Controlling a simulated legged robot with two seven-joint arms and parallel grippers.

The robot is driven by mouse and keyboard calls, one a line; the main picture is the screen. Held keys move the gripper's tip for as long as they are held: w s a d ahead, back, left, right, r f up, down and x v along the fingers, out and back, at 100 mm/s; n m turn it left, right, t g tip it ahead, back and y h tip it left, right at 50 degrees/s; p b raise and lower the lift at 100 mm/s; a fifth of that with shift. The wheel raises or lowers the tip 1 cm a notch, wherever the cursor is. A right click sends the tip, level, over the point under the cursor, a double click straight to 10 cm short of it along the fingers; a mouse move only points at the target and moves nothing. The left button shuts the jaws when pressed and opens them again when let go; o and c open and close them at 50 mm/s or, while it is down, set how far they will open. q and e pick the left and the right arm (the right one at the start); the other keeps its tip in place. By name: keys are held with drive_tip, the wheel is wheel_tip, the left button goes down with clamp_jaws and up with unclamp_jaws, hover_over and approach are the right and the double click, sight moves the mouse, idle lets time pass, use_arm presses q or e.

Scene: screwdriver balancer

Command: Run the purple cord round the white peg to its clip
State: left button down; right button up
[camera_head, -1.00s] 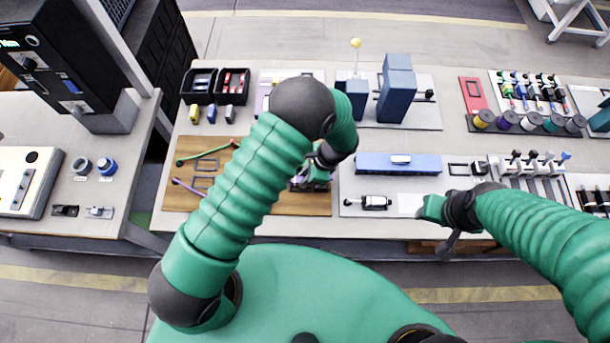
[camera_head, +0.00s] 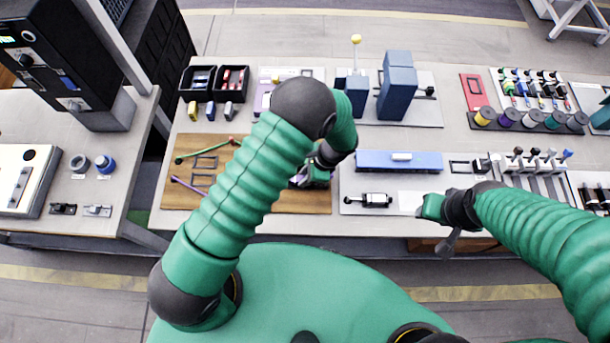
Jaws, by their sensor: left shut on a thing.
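The purple cord (camera_head: 187,185) shows on the left part of the wooden board (camera_head: 310,203) and runs right until my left arm hides it. My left gripper (camera_head: 300,181) is over the right half of the board and is shut; a bit of purple shows at its tip, so it seems to hold the cord. Its fingers are small and partly hidden by the arm. I cannot make out the white peg or the purple cord's clip. My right gripper (camera_head: 428,208) hangs near the table's front edge, right of the board; its jaws are unclear.
A green cord (camera_head: 205,150) with a red end lies at the board's upper left. Black bins (camera_head: 215,84) stand behind. A blue bar (camera_head: 398,161) and a black-and-white tool (camera_head: 368,200) lie to the right. Several thread spools (camera_head: 530,120) stand at far right.

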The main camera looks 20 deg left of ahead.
use_arm(q)
drive_tip(key=shift+f, duration=0.1)
idle(0.3)
drive_tip(key=c, duration=1.2)
unclamp_jaws()
drive_tip(key=shift+o, duration=0.2)
drive_tip(key=b+v, duration=0.2)
drive_tip(key=v, duration=1.4)
drive_tip(key=shift+d+r, duration=0.2)
drive_tip(key=shift+r, duration=0.15)
drive_tip(key=shift+w+a, duration=0.1)
